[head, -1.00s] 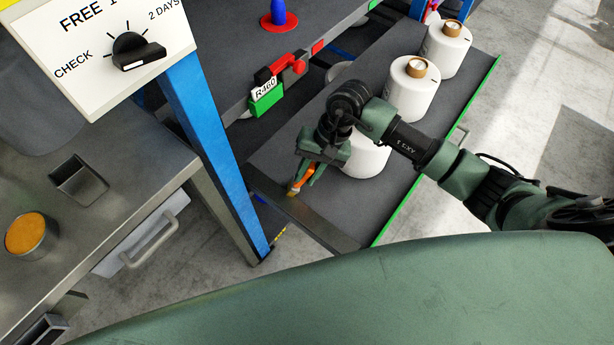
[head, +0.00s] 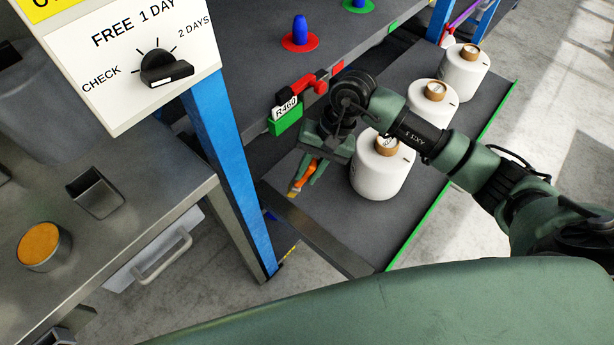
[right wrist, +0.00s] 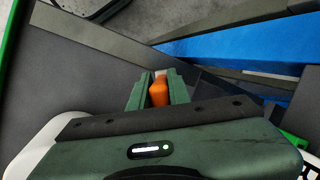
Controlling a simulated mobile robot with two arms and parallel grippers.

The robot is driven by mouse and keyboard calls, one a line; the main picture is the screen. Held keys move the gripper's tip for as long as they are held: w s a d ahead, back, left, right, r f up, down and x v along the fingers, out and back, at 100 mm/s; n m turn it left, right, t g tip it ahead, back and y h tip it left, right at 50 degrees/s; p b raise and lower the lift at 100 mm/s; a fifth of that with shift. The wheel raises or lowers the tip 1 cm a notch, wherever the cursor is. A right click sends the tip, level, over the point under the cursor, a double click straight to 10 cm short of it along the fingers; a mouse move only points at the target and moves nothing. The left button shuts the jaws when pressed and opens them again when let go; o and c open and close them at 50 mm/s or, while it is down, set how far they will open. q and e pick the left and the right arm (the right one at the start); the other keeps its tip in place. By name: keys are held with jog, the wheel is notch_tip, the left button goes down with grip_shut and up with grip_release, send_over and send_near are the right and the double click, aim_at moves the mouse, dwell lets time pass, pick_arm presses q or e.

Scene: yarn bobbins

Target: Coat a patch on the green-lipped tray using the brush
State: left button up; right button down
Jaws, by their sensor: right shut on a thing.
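The green-lipped tray (head: 415,230) is a dark grey pull-out shelf with a green edge along its right side. It carries white yarn bobbins in a row. My right gripper (head: 302,180) is shut on the orange-handled brush (head: 297,184), over the near left part of the tray, left of the nearest bobbin (head: 381,180). In the right wrist view the orange handle (right wrist: 158,92) sits between the two green fingers. The bristles are hard to make out, and I cannot tell whether they touch the tray. My left gripper is not in view.
A blue post (head: 228,180) stands close left of the gripper. A red latch with a green R460 tag (head: 286,117) hangs from the shelf above. A metal table at left holds an orange-filled tin (head: 42,243) and an empty square cup (head: 96,192). Two more bobbins (head: 433,102) stand farther back.

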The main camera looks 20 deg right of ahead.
notch_tip(320, 180, up, 2)
jog(key=shift+w+r+p, duration=0.15)
jog(key=shift+r+p, duration=0.1)
jog(key=shift+p, duration=0.1)
jog(key=shift+r, duration=0.45)
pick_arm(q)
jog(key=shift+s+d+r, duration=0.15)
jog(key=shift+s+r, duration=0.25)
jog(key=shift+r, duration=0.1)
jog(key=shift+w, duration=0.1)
